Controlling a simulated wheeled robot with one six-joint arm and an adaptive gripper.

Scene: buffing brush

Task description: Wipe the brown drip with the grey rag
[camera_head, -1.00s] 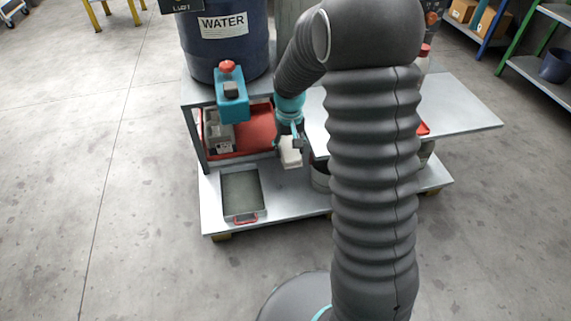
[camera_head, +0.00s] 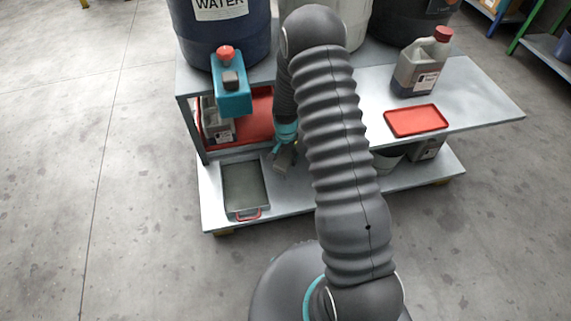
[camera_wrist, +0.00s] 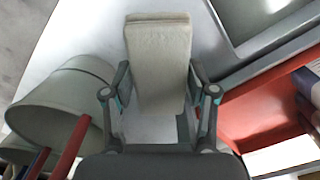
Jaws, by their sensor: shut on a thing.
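My gripper (camera_head: 284,152) is low, over the cart's lower shelf, pointing down. In the wrist view its two fingers (camera_wrist: 158,98) are shut on a thick, folded, pale grey rag (camera_wrist: 158,50), one finger on each side. In the head view the rag is small and dim at the fingertips. I cannot tell whether it touches the shelf. No brown drip can be made out in either view; my arm hides part of the cart.
A metal tray (camera_head: 229,211) with a red handle is left of my gripper on the lower shelf (camera_head: 300,205). A grey bucket (camera_wrist: 50,105) stands close by. Above are a blue water drum (camera_head: 216,42), a teal dispenser (camera_head: 233,100), a jug (camera_head: 419,68) and a red tray (camera_head: 391,121).

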